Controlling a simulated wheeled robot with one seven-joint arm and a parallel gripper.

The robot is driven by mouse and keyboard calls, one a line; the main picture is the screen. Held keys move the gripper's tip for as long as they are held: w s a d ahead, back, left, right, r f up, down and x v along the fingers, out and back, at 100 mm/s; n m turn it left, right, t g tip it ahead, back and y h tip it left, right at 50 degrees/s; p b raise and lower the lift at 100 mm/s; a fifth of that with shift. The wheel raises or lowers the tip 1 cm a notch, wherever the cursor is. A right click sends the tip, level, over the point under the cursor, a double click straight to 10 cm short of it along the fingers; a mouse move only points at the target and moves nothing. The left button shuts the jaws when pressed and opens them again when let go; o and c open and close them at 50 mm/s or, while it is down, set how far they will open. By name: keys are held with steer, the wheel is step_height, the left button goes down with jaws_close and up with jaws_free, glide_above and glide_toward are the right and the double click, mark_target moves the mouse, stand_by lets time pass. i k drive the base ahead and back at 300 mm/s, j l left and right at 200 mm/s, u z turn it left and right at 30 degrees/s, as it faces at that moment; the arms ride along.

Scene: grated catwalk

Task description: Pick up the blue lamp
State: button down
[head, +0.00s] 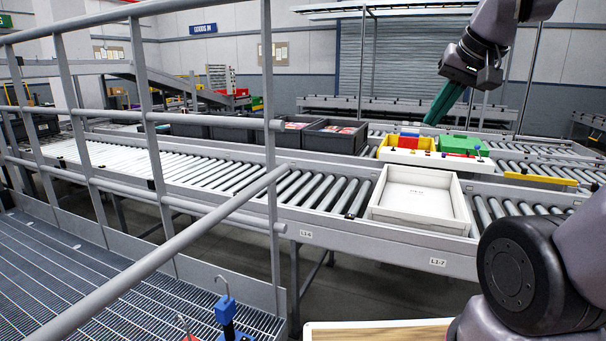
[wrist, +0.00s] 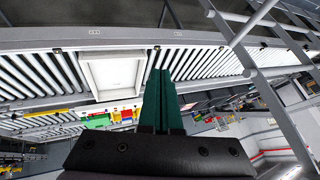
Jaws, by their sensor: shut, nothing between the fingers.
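The blue lamp (head: 226,318) stands low at the bottom of the head view, by the near edge of the grated catwalk. It has a blue body with a thin metal hook on top; its lower part is cut off by the frame. A red object with a similar hook (head: 187,335) is just left of it. My gripper (head: 428,122) is raised high at the upper right, over the conveyors and far from the lamp. Its green fingers are together and empty, as the wrist view also shows (wrist: 162,75). The lamp is not seen in the wrist view.
A grey railing (head: 150,120) crosses the left side, and its sloping bar passes above the lamp. A white tray (head: 379,206) sits on the roller conveyor. Behind it is a yellow bin (head: 390,153) with coloured blocks. A pale-rimmed wooden surface (head: 375,335) is right of the lamp.

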mark_target(225, 309)
steer(key=u, duration=3)
steer(key=z, duration=0.6)
steer(key=k+j+z, duration=0.1)
steer(key=z, duration=0.3)
steer(key=k+j+z, duration=0.15)
steer(key=z, duration=0.25)
steer(key=k+j+z, duration=0.1)
steer(key=z, duration=0.3)
steer(key=k+z, duration=0.2)
steer(key=z, duration=0.25)
steer(key=k, duration=0.15)
